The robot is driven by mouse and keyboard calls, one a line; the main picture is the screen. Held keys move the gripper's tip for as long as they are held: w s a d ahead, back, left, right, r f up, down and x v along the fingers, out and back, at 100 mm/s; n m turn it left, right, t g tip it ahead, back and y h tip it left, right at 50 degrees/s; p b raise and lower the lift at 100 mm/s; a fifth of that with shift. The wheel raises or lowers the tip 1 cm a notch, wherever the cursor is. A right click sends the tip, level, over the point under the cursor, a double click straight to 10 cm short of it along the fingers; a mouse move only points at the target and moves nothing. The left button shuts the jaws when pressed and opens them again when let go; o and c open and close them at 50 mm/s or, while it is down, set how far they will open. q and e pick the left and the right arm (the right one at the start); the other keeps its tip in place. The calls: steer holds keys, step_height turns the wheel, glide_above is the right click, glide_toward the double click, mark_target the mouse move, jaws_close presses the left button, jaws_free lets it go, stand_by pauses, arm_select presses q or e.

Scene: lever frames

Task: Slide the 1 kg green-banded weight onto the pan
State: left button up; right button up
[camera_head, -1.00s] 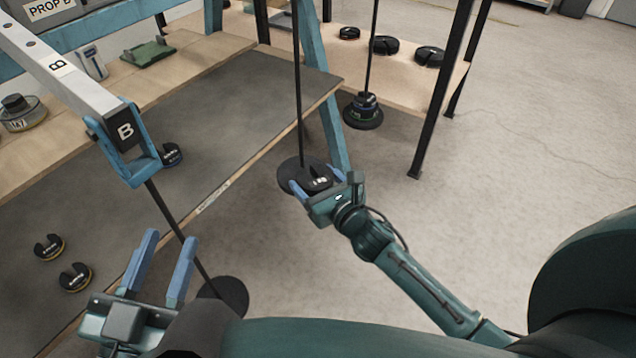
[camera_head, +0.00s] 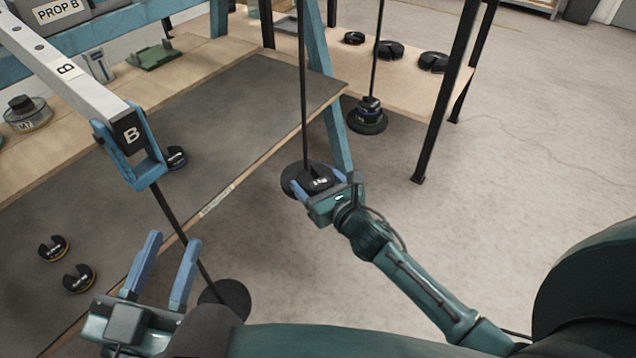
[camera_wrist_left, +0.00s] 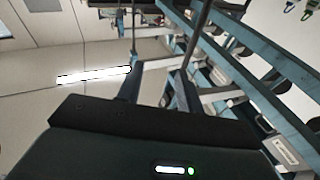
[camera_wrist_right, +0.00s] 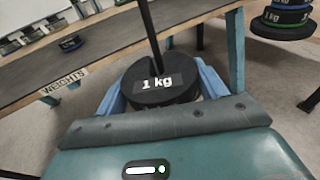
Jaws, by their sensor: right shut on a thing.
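The 1 kg weight (camera_wrist_right: 160,82) is a black slotted disc between the blue fingers of my right gripper (camera_wrist_right: 162,88), which is shut on it. In the head view the weight (camera_head: 319,183) is at the black rod above the round pan (camera_head: 291,181). In the right wrist view the rod stands in its slot. No green band shows on it from here, and I cannot tell whether it touches the pan. My left gripper (camera_head: 165,272) is open and empty, beside the lower part of the other rod and its bare pan (camera_head: 232,297).
The workbench (camera_head: 215,120) holds loose slotted weights (camera_head: 78,279). The blue frame post (camera_head: 335,120) stands close behind the right-hand rod. Another loaded hanger (camera_head: 368,115) is farther back. A beam end marked B (camera_head: 131,135) hangs above my left gripper.

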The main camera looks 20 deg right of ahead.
mark_target(307, 169)
steer(key=shift+w+a+r, duration=0.1)
steer(key=shift+w+a, duration=0.05)
steer(key=shift+w, duration=0.55)
steer(key=shift+w+a+r, duration=0.1)
steer(key=shift+w+a, duration=0.1)
steer(key=shift+w, duration=0.5)
steer(key=shift+w+a+r, duration=0.1)
steer(key=shift+w+a, duration=0.05)
steer(key=shift+w, duration=0.55)
stand_by(0.5)
steer(key=shift+f+b, duration=0.5)
steer(key=shift+b, duration=0.05)
stand_by(0.4)
steer(key=o, duration=1.6)
steer(key=shift+s+f, duration=0.1)
steer(key=shift+c, duration=0.2)
steer(key=shift+f, duration=0.25)
steer(key=shift+s+r, duration=0.1)
steer(key=shift+s, duration=0.05)
